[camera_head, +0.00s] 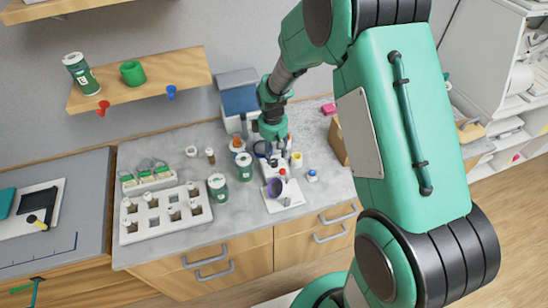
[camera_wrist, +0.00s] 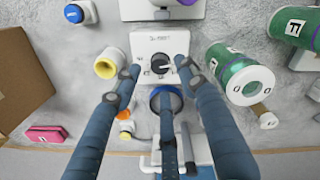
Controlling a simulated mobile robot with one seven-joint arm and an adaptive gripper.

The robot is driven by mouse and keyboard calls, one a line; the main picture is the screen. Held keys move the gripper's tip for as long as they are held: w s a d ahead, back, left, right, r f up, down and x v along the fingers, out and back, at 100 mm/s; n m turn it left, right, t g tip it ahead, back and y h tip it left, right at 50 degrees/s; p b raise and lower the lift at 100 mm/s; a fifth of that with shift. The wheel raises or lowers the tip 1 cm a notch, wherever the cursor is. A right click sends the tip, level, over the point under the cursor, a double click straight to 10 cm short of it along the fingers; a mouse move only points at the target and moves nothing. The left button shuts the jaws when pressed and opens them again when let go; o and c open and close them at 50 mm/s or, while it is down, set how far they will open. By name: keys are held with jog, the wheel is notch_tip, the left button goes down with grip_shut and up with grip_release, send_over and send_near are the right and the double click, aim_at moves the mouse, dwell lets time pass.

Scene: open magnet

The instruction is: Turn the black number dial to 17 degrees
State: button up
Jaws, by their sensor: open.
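The black number dial (camera_wrist: 160,63) sits on the white face of a device (camera_wrist: 141,43) in the wrist view. Dark marks show on the panel around it, too small to read. A light pointer line on the dial points roughly right. My gripper (camera_wrist: 159,74) is open, with blue-grey fingers on the left and right of the dial and a third finger below it; I cannot tell whether any touches it. In the head view my gripper (camera_head: 272,154) is over the white device (camera_head: 285,200) on the counter, and the dial cannot be made out.
A yellow ring-shaped piece (camera_wrist: 106,66) stands close left of the fingers. A green labelled bottle (camera_wrist: 240,75) stands close right. A cardboard box (camera_wrist: 22,82) and a pink item (camera_wrist: 46,134) lie farther left. A white rack (camera_head: 166,213) holds vials on the counter.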

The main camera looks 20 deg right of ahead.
aim_at(274, 161)
notch_tip(274, 161, up, 8)
jog(key=shift+f, duration=0.15)
jog(key=shift+a, duration=0.1)
dwell(0.5)
jog(key=m, duration=0.3)
jog(key=r+m, duration=0.1)
jog(key=m, duration=0.2)
jog(key=shift+w+d+r+p, duration=0.1)
jog(key=shift+d+r+p, duration=0.1)
jog(key=shift+p, duration=0.1)
jog(key=shift+f, duration=0.15)
notch_tip(274, 161, down, 14)
jog(key=shift+r, duration=0.2)
dwell(0.5)
grip_shut()
